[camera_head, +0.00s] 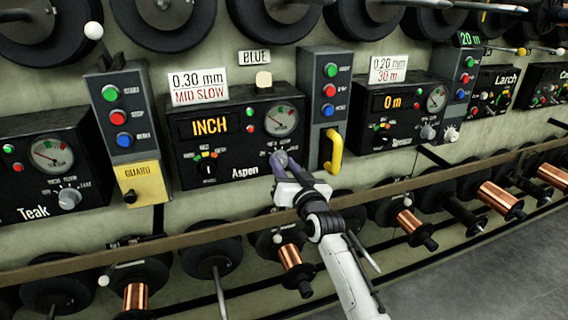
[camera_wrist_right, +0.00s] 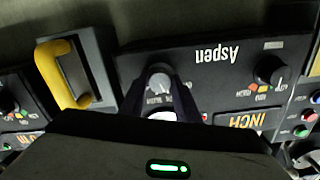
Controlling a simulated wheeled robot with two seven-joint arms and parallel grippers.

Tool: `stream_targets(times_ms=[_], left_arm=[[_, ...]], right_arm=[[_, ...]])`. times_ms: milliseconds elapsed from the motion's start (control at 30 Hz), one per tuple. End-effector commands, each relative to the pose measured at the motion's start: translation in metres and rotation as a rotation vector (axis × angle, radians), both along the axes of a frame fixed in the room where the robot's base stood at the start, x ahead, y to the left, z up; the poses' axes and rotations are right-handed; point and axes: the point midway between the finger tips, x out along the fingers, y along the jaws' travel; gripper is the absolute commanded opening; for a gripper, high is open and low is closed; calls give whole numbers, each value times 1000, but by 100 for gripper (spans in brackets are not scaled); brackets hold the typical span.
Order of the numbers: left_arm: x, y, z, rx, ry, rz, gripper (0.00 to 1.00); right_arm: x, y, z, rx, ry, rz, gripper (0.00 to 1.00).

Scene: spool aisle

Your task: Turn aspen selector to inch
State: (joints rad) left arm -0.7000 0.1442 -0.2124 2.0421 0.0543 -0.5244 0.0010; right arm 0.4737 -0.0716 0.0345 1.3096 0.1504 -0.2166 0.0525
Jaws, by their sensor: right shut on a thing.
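The Aspen panel (camera_head: 228,148) is a black box in the middle of the head view, with its name in white at the bottom. Its lit display (camera_head: 209,126) reads INCH in orange. The grey selector knob (camera_wrist_right: 159,76) sits at the panel's lower right, below the gauge. My right gripper (camera_head: 282,161) reaches it from below, with its dark fingers shut around the knob. The fingers hide part of the knob and its printed marks. A black knob (camera_head: 208,170) with coloured marks is further left on the same panel. My left gripper is not in view.
A yellow handle (camera_head: 334,152) stands out just right of my right gripper, under a grey box with green, red and blue buttons (camera_head: 329,90). A yellow guard (camera_head: 141,184) is left of Aspen. A brown rail (camera_head: 110,239) and several copper spools run below.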

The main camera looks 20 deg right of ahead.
Motion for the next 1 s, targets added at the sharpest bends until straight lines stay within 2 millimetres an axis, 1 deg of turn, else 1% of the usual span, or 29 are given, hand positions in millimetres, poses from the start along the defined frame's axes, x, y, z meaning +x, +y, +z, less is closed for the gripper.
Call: stream_targets(times_ms=[367, 400, 467, 500, 733, 833, 933, 1000], left_arm=[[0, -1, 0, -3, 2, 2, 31], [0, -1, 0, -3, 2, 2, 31], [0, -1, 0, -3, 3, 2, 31], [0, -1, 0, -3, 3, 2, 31], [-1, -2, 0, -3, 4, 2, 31], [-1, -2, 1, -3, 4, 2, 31], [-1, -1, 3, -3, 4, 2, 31], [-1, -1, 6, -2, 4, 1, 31]], right_arm=[[0, 0, 0, 4, -1, 0, 7], [0, 0, 0, 4, -1, 0, 36], [0, 0, 0, 4, -1, 0, 46], [0, 0, 0, 4, -1, 0, 48], [0, 0, 0, 3, 0, 0, 48], [-3, 0, -1, 3, 1, 0, 48], [-12, 0, 0, 4, 1, 0, 48], [-23, -1, 0, 4, 1, -1, 48]])
